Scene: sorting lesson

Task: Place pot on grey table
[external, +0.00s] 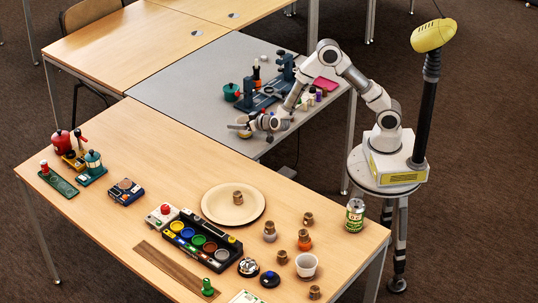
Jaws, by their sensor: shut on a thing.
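The grey table (178,88) stands in the middle between wooden tables. My gripper (246,124) is low over its front part, near the edge where it meets the front wooden table. It is shut on a small tan and pale thing (241,120), too small and partly hidden to tell whether it is the pot. I cannot tell whether this thing touches the grey tabletop.
A blue-grey fixture (265,97), small bottles (312,96) and a pink item (326,85) crowd the grey table's right side. Its left side is bare. The front wooden table (120,125) holds a round plate (222,213), a paint tray (190,245), a can (355,214) and several small brown-topped pieces.

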